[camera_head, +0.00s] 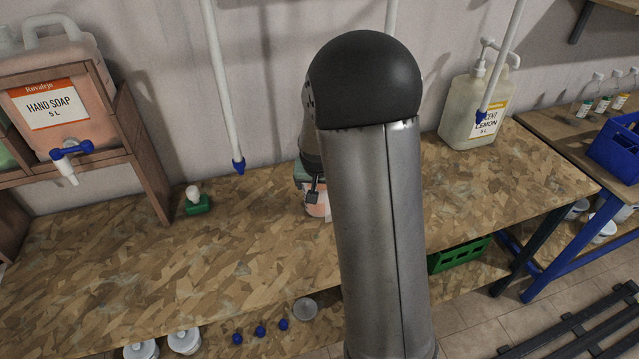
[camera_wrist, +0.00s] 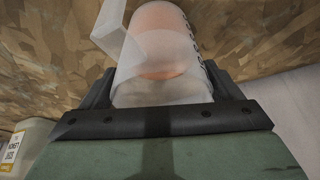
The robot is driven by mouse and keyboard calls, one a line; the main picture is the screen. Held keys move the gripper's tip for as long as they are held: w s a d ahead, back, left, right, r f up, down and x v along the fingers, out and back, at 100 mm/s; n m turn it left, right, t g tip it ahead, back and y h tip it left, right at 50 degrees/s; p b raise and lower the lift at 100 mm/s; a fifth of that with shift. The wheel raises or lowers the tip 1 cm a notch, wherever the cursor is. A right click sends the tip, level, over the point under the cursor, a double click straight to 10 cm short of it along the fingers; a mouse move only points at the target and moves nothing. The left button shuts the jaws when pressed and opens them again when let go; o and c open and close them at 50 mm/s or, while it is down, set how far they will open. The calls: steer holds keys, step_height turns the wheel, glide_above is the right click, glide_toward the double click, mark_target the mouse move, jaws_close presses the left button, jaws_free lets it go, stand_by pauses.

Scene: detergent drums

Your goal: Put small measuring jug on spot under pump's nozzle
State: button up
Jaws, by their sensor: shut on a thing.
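The small measuring jug (camera_wrist: 160,42) is clear, with dark marks on its side, a clear handle or spout at the upper left and orange inside. My gripper (camera_wrist: 160,88) is shut on it, with one finger on each side. In the head view my gripper (camera_head: 312,190) and the jug (camera_head: 319,208) are at the middle of the bench, partly hidden by my arm. I cannot tell whether the jug touches the bench. The pump (camera_head: 480,58) tops a pale jerrycan (camera_head: 462,112) with a lemon label, right of the jug. No marked spot is visible under its nozzle.
White tubes with blue tips (camera_head: 238,164) hang over the bench (camera_head: 120,260). A green-based item (camera_head: 197,204) stands left of the jug. A hand soap canister (camera_head: 60,90) with a blue tap sits in a wooden rack (camera_head: 148,165). The bench's left front is clear.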

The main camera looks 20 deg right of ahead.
steer(key=o, duration=1.2)
steer(key=shift+f, duration=0.1)
steer(key=v, duration=1.2)
steer(key=s+a+n+g, duration=0.1)
steer(key=s+a, duration=0.2)
steer(key=s, duration=0.4)
steer(key=s+a+f+n+g+y, duration=0.1)
steer(key=s+a+n, duration=0.1)
steer(key=s, duration=0.5)
steer(key=s+a+n+g+y, duration=0.1)
steer(key=s+a+n, duration=0.1)
steer(key=s+a, duration=0.3)
steer(key=shift+s+a+f+b, duration=0.1)
steer(key=shift+s+f+b, duration=0.1)
steer(key=shift+s, duration=0.4)
steer(key=shift+s+a+f+b, duration=0.1)
steer(key=shift+s+f+b, duration=0.1)
steer(key=shift+s, duration=0.35)
steer(key=s, duration=0.3)
steer(key=shift+a+f+n+g, duration=0.3)
steer(key=shift+a+f+n, duration=0.1)
steer(key=c, duration=1.5)
